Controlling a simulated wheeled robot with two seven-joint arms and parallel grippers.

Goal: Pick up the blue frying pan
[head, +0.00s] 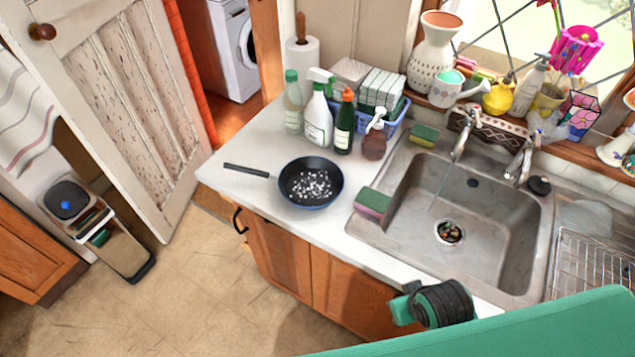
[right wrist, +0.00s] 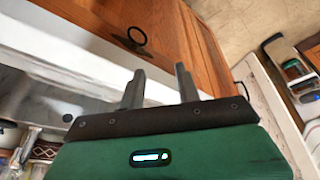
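The blue frying pan (head: 311,182) stands upright on the white counter, left of the sink, near the counter's front edge. Its dark handle points left, and small white bits lie inside it. My right gripper (right wrist: 160,70) shows in the right wrist view with its two fingers apart and nothing between them. Beyond the fingers are the counter edge and the wooden cabinet front. The pan does not show in that view. In the head view part of my right arm is at the bottom right, well away from the pan. My left gripper is not in view.
Behind the pan stand several bottles (head: 318,120) and a blue basket (head: 388,128). A green and pink sponge (head: 373,203) lies right of the pan, beside the sink (head: 460,235). Wooden cabinets (head: 275,255) are below the counter.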

